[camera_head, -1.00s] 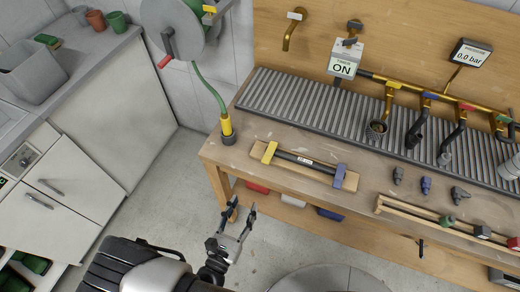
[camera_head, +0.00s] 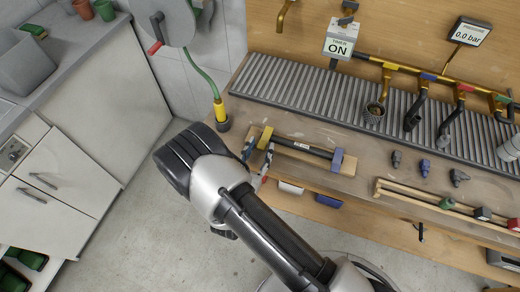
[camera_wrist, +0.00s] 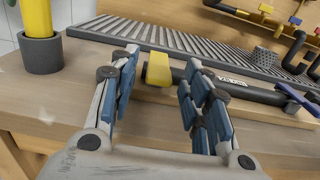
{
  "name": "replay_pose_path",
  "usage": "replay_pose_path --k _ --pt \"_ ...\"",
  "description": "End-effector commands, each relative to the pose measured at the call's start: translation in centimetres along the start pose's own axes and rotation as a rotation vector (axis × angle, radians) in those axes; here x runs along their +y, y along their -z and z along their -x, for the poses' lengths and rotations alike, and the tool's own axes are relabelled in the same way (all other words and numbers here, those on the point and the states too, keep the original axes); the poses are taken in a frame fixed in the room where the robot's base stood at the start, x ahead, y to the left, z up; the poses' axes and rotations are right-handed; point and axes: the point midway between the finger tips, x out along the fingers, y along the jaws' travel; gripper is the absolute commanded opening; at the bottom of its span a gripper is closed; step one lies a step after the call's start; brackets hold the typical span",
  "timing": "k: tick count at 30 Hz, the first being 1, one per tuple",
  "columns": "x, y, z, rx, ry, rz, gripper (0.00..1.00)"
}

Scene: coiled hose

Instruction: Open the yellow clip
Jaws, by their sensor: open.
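The yellow clip (camera_head: 265,138) sits across the left end of a black tube (camera_head: 303,146) on a small wooden board on the bench. In the wrist view the yellow clip (camera_wrist: 159,69) appears ahead, between the fingers in the picture. My gripper (camera_head: 257,158) is open and empty at the bench's front left, close in front of the clip. It also shows in the wrist view (camera_wrist: 163,85), with blue pads on both fingers. Whether a finger touches the clip cannot be told. A blue clip (camera_head: 336,160) holds the tube's right end.
The yellow hose end (camera_head: 220,112) stands in a dark cup left of the board, near my gripper. A ribbed grate (camera_head: 330,102) runs behind. Small fittings (camera_head: 425,167) and a wooden rack (camera_head: 440,210) lie to the right. The bench's front edge lies below my gripper.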

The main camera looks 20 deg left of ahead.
Motion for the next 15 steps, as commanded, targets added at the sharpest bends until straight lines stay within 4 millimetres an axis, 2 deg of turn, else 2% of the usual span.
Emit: replay_pose_path --k 10,15 --pt "0.02 -0.05 -0.43 0.0 0.0 0.0 0.43" --pt "0.02 -0.04 -0.41 0.0 0.0 0.0 0.32"
